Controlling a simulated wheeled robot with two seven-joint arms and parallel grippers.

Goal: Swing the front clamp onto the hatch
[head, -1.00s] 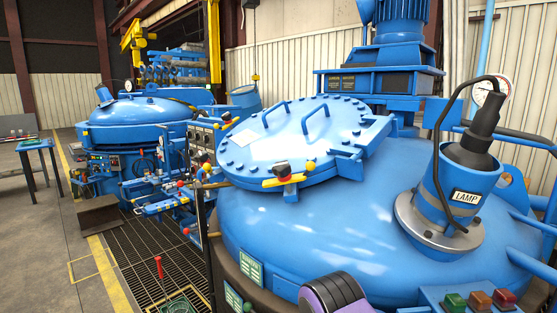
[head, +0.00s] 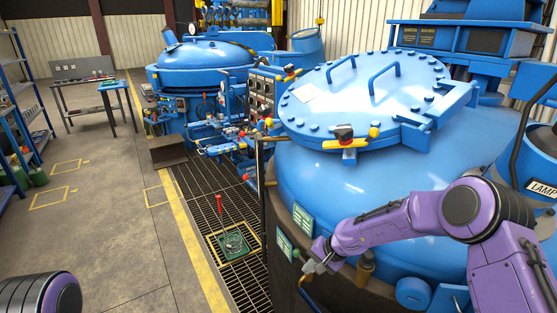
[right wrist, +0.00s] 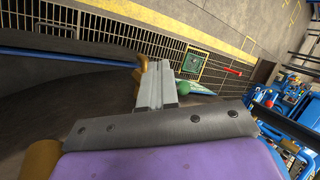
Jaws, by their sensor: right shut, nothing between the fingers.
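The round blue hatch (head: 340,110), with bolts around its rim and two handles on top, lies closed on the blue furnace vessel (head: 330,185). The front clamp (head: 346,144) is a yellow bar with a black knob and an orange ball end, at the hatch's near edge. Whether it bears on the hatch is hard to tell. My right gripper (head: 318,258) is below and left of the clamp, well apart from it, in front of the vessel's side. In the right wrist view its fingers (right wrist: 155,85) are together and empty. My left gripper is out of view; only a purple arm part shows at bottom left.
Another clamp (head: 291,73) with a red ball sits at the hatch's left edge. A control panel (head: 265,90) stands behind the vessel at left. Floor grating (head: 200,190) and open floor lie to the left.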

